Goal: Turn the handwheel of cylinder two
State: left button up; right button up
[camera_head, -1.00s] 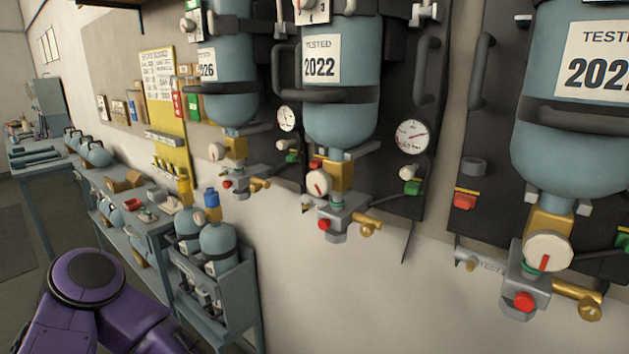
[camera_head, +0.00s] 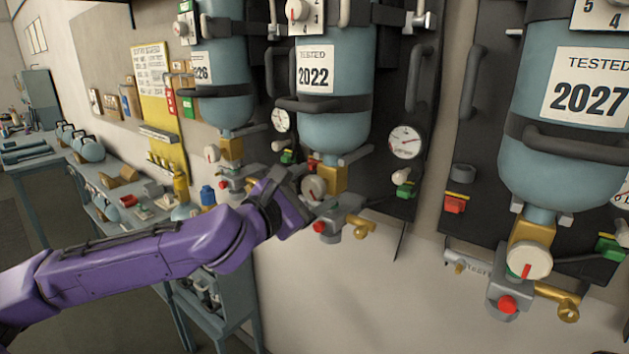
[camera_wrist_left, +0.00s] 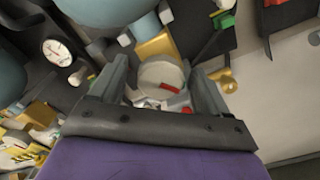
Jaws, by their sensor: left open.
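The middle blue cylinder (camera_head: 333,128), labelled TESTED 2022, hangs on the wall with a brass valve (camera_head: 331,178) beneath it. Its round white handwheel (camera_head: 313,187) is partly covered by my left gripper (camera_head: 302,194). In the left wrist view the handwheel (camera_wrist_left: 160,76) shows a red mark and lies between the two open fingers of my left gripper (camera_wrist_left: 160,72). I cannot tell whether the fingers touch it. My right gripper is not in view.
A cylinder labelled 2027 (camera_head: 575,150) hangs at the right and another (camera_head: 223,95) at the left, both with valves. A pressure gauge (camera_head: 405,142) sits right of the middle cylinder. A grey rack (camera_head: 240,310) and a bench stand below left.

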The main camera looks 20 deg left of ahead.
pick_arm(q)
jog(key=shift+w+d, duration=0.25)
jog(key=shift+w, duration=0.3)
jog(key=c, duration=1)
jog(key=shift+m, duration=0.3)
jog(key=shift+c, duration=0.2)
jog(key=m, duration=0.3)
jog(key=shift+r, duration=0.1)
jog(key=shift+m+p, duration=0.4)
jog(key=shift+m, duration=1.5)
jog(key=o, duration=0.8)
jog(key=shift+o, duration=1.2)
jog(key=shift+d, duration=0.1)
